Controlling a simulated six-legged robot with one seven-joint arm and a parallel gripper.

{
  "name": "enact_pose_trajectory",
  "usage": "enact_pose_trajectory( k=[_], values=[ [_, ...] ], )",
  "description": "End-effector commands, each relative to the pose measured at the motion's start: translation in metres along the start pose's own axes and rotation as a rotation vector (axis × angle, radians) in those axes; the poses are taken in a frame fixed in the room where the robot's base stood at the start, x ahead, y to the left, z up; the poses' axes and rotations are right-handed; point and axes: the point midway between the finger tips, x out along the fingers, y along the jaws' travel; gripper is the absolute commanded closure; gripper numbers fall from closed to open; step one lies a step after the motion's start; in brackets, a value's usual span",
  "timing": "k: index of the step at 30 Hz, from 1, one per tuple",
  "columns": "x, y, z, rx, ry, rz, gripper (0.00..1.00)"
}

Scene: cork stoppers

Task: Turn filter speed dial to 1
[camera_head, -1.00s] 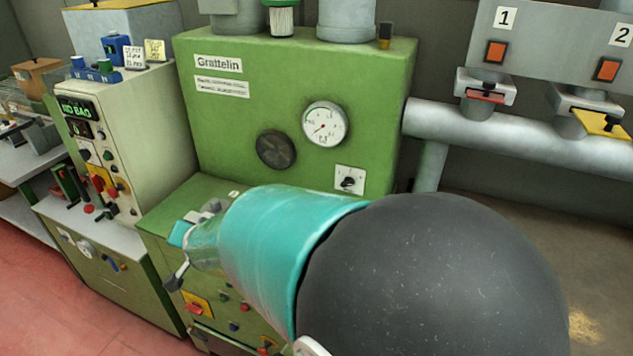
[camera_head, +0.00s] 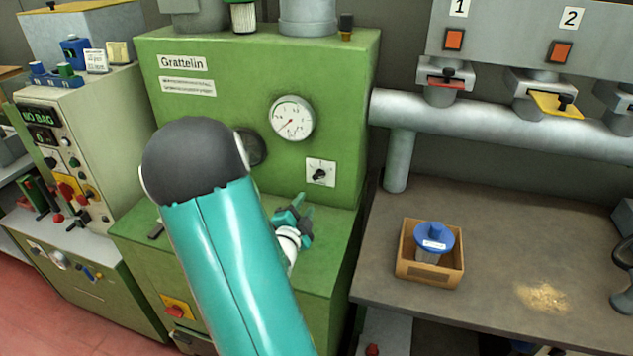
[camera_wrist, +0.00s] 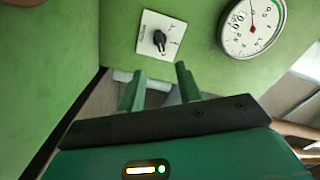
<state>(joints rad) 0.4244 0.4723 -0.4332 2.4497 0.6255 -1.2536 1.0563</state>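A small black dial knob on a white square plate (camera_head: 320,173) sits on the lower right of the green Grattelin machine's front. In the wrist view the dial plate (camera_wrist: 149,45) is upper centre, with the black knob (camera_wrist: 159,40) on it; its markings are too small to read. My gripper (camera_head: 298,205) is below and slightly left of the dial in the head view. In the wrist view my gripper (camera_wrist: 160,80) shows two green fingers, spread apart with nothing between them, short of the dial and not touching it.
A round gauge (camera_head: 292,119) is above the dial, and also shows in the wrist view (camera_wrist: 252,24). A grey pipe (camera_head: 397,160) stands to the right. A wooden box (camera_head: 428,275) with a blue-lidded container (camera_head: 434,238) rests on the brown bench.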

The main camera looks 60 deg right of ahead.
Motion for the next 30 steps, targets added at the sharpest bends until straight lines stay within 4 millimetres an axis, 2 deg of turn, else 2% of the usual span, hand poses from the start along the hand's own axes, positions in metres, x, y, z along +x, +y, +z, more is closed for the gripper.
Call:
enact_pose_trajectory(
  k=[12, 16, 21, 30],
  values=[
    [0.082, 0.000, 0.001, -0.001, -0.001, 0.000, 0.65],
    [0.103, 0.000, 0.001, -0.001, -0.001, 0.001, 0.65],
    [0.117, 0.000, 0.001, -0.002, -0.003, 0.000, 0.65],
    [0.120, 0.000, 0.001, -0.001, -0.004, 0.001, 0.65]
  ],
)
